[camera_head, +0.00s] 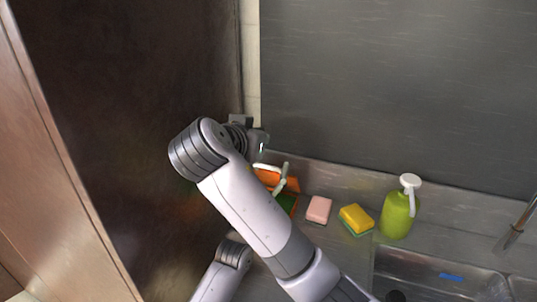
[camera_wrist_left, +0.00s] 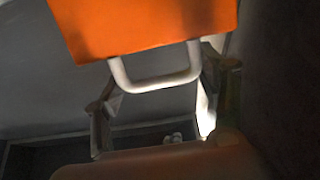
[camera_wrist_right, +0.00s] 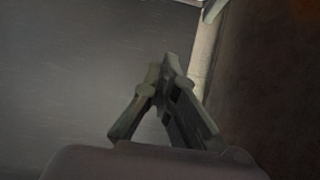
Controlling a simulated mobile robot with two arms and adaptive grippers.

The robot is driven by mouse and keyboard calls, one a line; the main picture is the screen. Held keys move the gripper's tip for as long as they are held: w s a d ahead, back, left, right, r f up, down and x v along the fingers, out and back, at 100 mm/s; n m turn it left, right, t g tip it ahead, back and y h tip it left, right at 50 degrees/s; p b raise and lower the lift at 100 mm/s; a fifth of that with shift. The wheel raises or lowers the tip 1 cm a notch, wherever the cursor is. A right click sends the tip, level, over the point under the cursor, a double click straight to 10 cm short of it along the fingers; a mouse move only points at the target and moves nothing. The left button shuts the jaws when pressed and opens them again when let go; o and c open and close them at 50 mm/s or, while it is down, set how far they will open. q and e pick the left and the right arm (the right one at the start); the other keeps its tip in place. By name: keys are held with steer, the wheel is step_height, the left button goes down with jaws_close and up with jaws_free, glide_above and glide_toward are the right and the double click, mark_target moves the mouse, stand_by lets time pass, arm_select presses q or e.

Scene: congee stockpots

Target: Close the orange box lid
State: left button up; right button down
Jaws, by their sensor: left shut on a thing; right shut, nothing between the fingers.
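The orange box (camera_head: 292,185) stands on the counter against the back wall, partly hidden behind my arm in the head view. A pale handle (camera_head: 284,172) shows at its orange part. In the left wrist view an orange panel (camera_wrist_left: 150,22) fills the top, with a white U-shaped handle (camera_wrist_left: 158,82) on its edge. My right gripper (camera_wrist_right: 165,72) is shut and empty in front of the grey wall. How far the lid is tilted is hard to tell.
A pink block (camera_head: 318,209), a yellow and green sponge (camera_head: 356,219) and a green pump bottle (camera_head: 397,214) stand right of the box. A sink (camera_head: 440,277) with a tap (camera_head: 515,228) lies at the lower right. A dark panel (camera_head: 140,90) rises on the left.

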arm_select(q)
steer(key=shift+d+f, duration=0.15)
steer(key=shift+f, duration=0.1)
arm_select(e)
glide_above(269, 167)
steer(key=w+d, duration=0.1)
steer(key=w, duration=0.1)
step_height(269, 167, down, 5)
steer(key=shift+w+r, duration=0.15)
steer(key=shift+r, duration=0.05)
steer(key=shift+s+a+f, duration=0.2)
steer(key=shift+s+f, duration=0.2)
steer(key=shift+f, duration=0.25)
steer(key=shift+s+a+f, duration=0.15)
steer(key=shift+s+f, duration=0.25)
steer(key=shift+f, duration=0.2)
steer(key=shift+s+a+f, duration=0.15)
steer(key=shift+s+f, duration=0.15)
steer(key=shift+s, duration=0.05)
